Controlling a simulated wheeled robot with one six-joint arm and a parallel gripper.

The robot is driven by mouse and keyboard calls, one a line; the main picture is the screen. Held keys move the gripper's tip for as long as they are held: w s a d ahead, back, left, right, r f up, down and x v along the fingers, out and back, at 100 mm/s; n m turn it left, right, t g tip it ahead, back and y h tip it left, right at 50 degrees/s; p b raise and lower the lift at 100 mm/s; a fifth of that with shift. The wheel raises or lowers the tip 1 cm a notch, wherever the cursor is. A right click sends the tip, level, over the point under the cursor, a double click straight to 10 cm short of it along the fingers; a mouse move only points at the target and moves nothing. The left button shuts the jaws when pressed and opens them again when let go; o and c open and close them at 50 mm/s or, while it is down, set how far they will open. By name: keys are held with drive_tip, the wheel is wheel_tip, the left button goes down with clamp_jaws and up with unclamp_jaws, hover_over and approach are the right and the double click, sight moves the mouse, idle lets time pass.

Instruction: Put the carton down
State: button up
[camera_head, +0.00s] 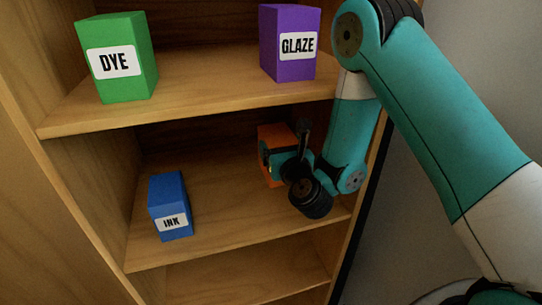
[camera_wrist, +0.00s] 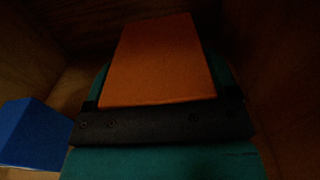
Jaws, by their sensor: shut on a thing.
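The orange carton (camera_head: 274,136) is at the right side of the middle shelf, partly hidden behind my gripper (camera_head: 272,160) in the head view. In the wrist view the orange carton (camera_wrist: 160,60) fills the middle, between the fingers of my gripper (camera_wrist: 158,100). My gripper is shut on it. Whether the carton's base touches the shelf board is hidden by my gripper and wrist. No label shows on the carton's visible faces.
A blue INK carton (camera_head: 170,207) stands on the left of the middle shelf (camera_head: 225,225); it also shows in the wrist view (camera_wrist: 32,133). A green DYE carton (camera_head: 117,58) and a purple GLAZE carton (camera_head: 290,43) stand on the shelf above. Bare board lies between INK and my gripper.

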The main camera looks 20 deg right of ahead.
wheel_tip(320, 180, down, 2)
drive_tip(key=shift+s+d+b, duration=0.15)
drive_tip(key=shift+b, duration=0.25)
wheel_tip(320, 180, down, 4)
drive_tip(key=b, duration=0.2)
drive_tip(key=shift+b, duration=0.3)
drive_tip(key=shift+f, duration=0.4)
drive_tip(key=shift+w+f, duration=0.1)
drive_tip(key=shift+w, duration=0.15)
drive_tip(key=shift+f, duration=0.15)
drive_tip(key=o, duration=1.3)
drive_tip(key=shift+c, duration=0.2)
